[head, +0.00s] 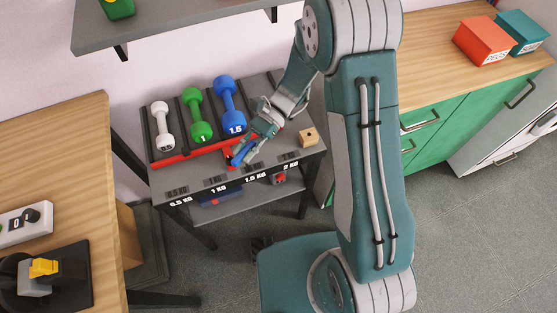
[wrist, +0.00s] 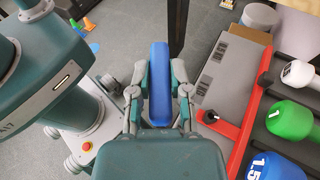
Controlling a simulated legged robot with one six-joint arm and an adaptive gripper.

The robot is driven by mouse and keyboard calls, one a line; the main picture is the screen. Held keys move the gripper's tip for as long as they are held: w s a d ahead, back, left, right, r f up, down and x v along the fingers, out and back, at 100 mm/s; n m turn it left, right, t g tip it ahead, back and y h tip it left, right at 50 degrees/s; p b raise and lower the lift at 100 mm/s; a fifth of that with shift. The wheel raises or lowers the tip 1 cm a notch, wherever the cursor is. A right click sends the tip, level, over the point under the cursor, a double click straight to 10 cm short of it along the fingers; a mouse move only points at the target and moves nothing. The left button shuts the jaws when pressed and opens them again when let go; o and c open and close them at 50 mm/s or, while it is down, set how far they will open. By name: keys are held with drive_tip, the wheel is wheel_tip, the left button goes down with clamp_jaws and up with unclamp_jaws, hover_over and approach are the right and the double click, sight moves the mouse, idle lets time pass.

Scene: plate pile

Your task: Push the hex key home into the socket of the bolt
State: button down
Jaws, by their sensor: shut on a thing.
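My gripper (wrist: 160,98) is shut on a blue, long block-shaped thing (wrist: 160,70), which looks like the handle of the hex key. The key's metal part is not visible. In the head view my gripper (head: 256,138) is low over the front of the dumbbell rack, with the blue handle (head: 243,153) beside the red rail (head: 195,150). In the wrist view a small dark round thing (wrist: 210,117) sits at the red rail, right of the gripper. It may be the bolt; I cannot tell. No socket is clearly visible, nor whether the key touches it.
White (head: 161,122), green (head: 196,112) and blue (head: 230,103) dumbbells stand on the rack. A wooden table (head: 60,150) is at left, green cabinets (head: 440,130) at right. A grey shelf (head: 170,22) hangs above.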

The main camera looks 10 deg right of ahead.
drive_tip(key=w+a+r+m+t+y, duration=0.3)
drive_tip(key=w+a+r+m+t, duration=0.1)
drive_tip(key=w+a, duration=0.1)
drive_tip(key=shift+w+a+t, duration=0.2)
drive_tip(key=shift+w+t, duration=0.1)
drive_tip(key=shift+w, duration=0.1)
drive_tip(key=shift+d+f, duration=0.1)
drive_tip(key=shift+f, duration=2.85)
drive_tip(key=shift+f, duration=1.3)
drive_tip(key=shift+c, duration=2.4)
unclamp_jaws()
